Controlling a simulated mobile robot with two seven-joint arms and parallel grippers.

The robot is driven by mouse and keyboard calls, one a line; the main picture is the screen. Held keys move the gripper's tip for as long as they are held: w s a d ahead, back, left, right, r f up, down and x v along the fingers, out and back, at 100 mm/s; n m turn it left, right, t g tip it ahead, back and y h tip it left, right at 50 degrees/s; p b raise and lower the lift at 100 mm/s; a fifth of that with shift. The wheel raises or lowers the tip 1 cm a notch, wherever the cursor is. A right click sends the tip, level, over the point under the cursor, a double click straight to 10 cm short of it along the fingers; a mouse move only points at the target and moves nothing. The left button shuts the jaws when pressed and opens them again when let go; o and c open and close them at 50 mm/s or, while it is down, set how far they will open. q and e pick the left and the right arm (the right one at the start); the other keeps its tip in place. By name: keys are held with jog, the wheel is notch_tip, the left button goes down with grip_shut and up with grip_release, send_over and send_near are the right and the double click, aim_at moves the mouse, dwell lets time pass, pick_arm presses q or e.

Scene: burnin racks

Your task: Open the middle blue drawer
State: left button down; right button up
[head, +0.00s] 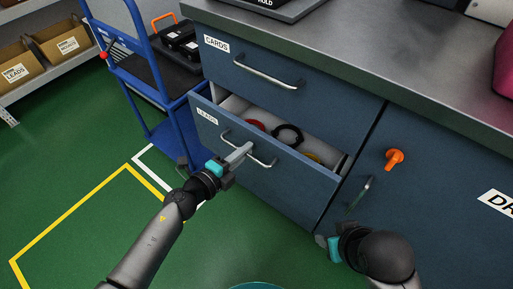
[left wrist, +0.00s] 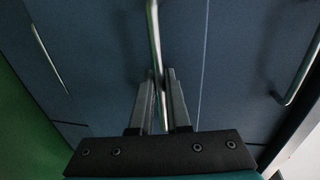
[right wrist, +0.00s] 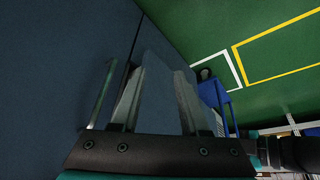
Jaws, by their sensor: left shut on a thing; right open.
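The blue drawer labelled LEADS (head: 290,185) is pulled partly out below the CARDS drawer (head: 300,75). Red, black and yellow rings, perhaps coiled leads, show inside it. My left gripper (head: 240,155) is shut on the LEADS drawer's metal bar handle (head: 262,159). In the left wrist view the fingers (left wrist: 158,95) close around the handle bar (left wrist: 155,40). My right gripper (head: 340,225) is low by the right cabinet door (head: 430,190), near its upright handle (head: 360,194). In the right wrist view its fingers (right wrist: 160,90) are open with nothing between them, beside a metal handle (right wrist: 101,95).
A blue trolley (head: 150,75) with black cases stands left of the cabinet. An orange knob (head: 394,157) sticks out of the right door. A shelf with boxes (head: 60,45) is at the far left. The green floor (head: 90,150) in front is clear.

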pick_arm(q)
jog(key=f+v, duration=0.2)
jog(key=v, duration=0.7)
jog(key=f+v, duration=0.2)
jog(key=v, duration=0.8)
jog(key=shift+s+a, duration=0.4)
jog(key=shift+s, duration=0.15)
pick_arm(e)
jog(key=shift+s+f, duration=0.2)
jog(key=shift+f, duration=0.15)
pick_arm(q)
jog(key=shift+r, duration=0.1)
jog(key=c, duration=1.2)
grip_release()
jog(key=shift+o, duration=0.2)
pick_arm(e)
jog(key=shift+s+f, duration=0.1)
jog(key=shift+f, duration=0.05)
